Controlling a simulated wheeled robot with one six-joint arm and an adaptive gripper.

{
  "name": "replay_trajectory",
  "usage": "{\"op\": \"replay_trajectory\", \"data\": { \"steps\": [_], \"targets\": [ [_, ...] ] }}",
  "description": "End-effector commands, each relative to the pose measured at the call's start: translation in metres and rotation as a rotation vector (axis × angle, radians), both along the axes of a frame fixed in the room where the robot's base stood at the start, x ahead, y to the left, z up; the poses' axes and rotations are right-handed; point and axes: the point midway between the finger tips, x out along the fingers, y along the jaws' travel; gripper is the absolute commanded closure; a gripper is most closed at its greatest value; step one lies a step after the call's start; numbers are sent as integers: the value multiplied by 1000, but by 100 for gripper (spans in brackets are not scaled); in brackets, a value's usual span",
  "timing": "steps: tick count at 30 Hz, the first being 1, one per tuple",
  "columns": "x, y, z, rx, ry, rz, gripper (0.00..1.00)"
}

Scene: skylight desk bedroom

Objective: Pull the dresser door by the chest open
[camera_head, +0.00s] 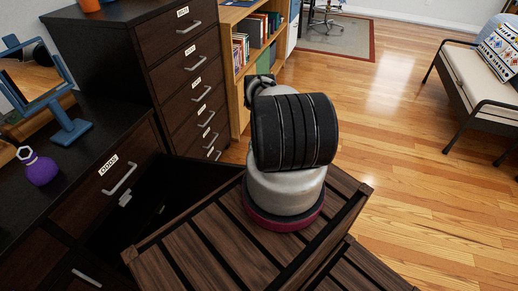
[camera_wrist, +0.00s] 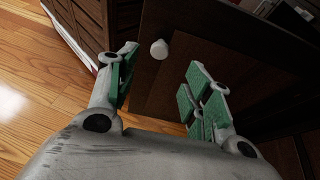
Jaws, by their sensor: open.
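In the wrist view, a pale round knob (camera_wrist: 159,49) stands on a dark brown wooden panel (camera_wrist: 160,90). My gripper (camera_wrist: 163,62) is open, with green-padded fingers left and right of the knob in the picture. The knob appears ahead of the fingertips, and I see no contact. In the head view, the dark dresser (camera_head: 75,215) is at left, with a labelled front and a silver handle. A dark gap shows beside it, partly hidden by the slatted wooden chest (camera_head: 205,250). My arm hides part of the chest, and my gripper is out of sight there.
A tall labelled drawer unit (camera_head: 150,45) stands behind the dresser, beside a bookshelf (camera_head: 242,60). A purple vase (camera_head: 38,167) and a blue-framed mirror (camera_head: 70,130) are on the dresser. Open wooden floor (camera_head: 420,200) lies at right, before a cushioned bench (camera_head: 480,75).

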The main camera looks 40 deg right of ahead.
Motion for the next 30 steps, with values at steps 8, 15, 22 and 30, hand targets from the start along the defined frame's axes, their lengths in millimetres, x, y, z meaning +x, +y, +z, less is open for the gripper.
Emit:
{"op": "replay_trajectory", "data": {
  "steps": [8, 15, 22, 30],
  "targets": [
    [8, -12, 6, 1, 1, 0, 50],
    [9, -13, 7, 1, 1, 1, 50],
    [9, -12, 7, 1, 1, 1, 50],
    [13, -14, -1, -18, -39, 2, 50]
  ]
}}
